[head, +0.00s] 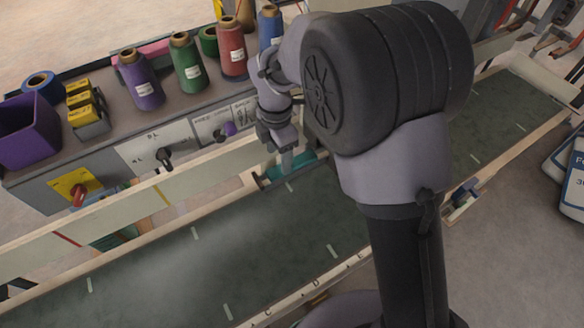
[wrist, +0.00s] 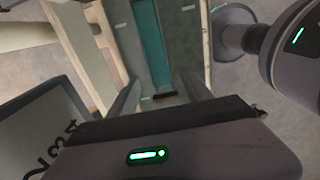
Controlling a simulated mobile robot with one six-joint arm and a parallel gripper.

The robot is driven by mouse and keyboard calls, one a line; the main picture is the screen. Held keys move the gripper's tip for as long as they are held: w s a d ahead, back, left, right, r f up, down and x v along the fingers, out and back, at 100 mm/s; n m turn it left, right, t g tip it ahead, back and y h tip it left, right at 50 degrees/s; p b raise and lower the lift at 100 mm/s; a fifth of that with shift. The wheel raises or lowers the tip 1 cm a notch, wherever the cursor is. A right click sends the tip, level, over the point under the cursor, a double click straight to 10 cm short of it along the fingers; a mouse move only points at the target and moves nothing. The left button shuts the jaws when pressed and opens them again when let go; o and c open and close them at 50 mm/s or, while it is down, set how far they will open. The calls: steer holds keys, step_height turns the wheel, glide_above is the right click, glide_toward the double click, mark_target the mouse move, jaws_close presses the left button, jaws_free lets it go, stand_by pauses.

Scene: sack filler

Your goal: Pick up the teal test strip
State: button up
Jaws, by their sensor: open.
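The teal test strip (head: 275,173) lies by the wooden rail at the far edge of the green belt in the head view, partly hidden behind my gripper (head: 287,163). In the wrist view the teal strip (wrist: 152,45) runs away from the camera, beyond the fingers. My gripper (wrist: 160,92) is open, with one finger on each side of the picture's middle and nothing seen between them except a small dark piece at the strip's near end. I cannot tell whether the fingertips touch the strip.
A grey panel with knobs (head: 160,150) stands behind the rail. Thread spools (head: 187,65), yellow boxes (head: 85,103) and a purple bin (head: 30,130) stand on top. The green belt (head: 200,260) is clear at the front left. White sacks (head: 572,180) lie at the right.

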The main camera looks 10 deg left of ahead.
mark_target(279, 169)
step_height(279, 169, down, 6)
steer(key=shift+w+a+r+b, duration=0.1)
steer(key=shift+r+b, duration=0.15)
steer(key=shift+b, duration=0.85)
steer(key=shift+r, duration=0.1)
steer(key=shift+c, duration=1.1)
jaws_close()
steer(key=shift+r, duration=0.1)
